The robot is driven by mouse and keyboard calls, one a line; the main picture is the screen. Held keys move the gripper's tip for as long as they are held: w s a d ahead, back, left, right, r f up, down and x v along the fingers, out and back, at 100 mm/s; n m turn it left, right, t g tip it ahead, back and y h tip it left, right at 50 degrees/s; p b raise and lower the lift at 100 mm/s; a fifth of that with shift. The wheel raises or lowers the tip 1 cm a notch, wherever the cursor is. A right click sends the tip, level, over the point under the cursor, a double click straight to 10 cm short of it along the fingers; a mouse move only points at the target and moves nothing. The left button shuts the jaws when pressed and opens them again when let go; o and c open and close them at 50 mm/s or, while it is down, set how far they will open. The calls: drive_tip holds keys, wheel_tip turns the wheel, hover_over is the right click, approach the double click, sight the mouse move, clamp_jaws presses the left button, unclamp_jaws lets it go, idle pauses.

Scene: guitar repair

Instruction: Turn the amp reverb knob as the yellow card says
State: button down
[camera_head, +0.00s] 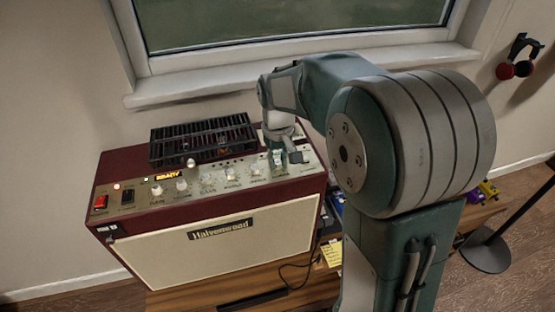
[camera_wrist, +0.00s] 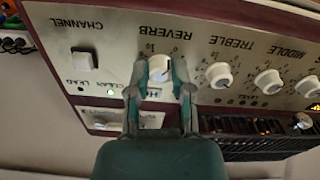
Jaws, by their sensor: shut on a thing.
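The amp (camera_head: 200,232) is a dark red cabinet with a cream front and a metal control panel on top. In the wrist view the panel is upside down, and the white reverb knob (camera_wrist: 158,68) sits under the printed word REVERB with a 0 to 10 scale. My gripper (camera_wrist: 160,75) is shut on this knob, one finger on each side. A dark mark shows on the knob's right side. In the head view my gripper (camera_head: 278,158) is at the panel's right part and hides the knob. The yellow card (camera_head: 331,252) is at the amp's right; its writing is too small to read.
The treble knob (camera_wrist: 219,75) and middle knob (camera_wrist: 268,81) are close beside my gripper. A channel switch (camera_wrist: 84,60) is on the other side. A black grille (camera_head: 203,140) is on the amp's top. A window sill (camera_head: 300,68) is behind. A cable (camera_head: 300,270) hangs near the card.

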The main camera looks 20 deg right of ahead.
sight(276, 161)
drive_tip(key=shift+w+r+n, duration=0.1)
drive_tip(key=shift+w+n, duration=0.1)
drive_tip(key=shift+n, duration=0.4)
drive_tip(key=c, duration=0.5)
unclamp_jaws()
drive_tip(key=shift+a, duration=0.1)
wheel_tip(276, 161, up, 12)
drive_tip(key=shift+f, duration=0.15)
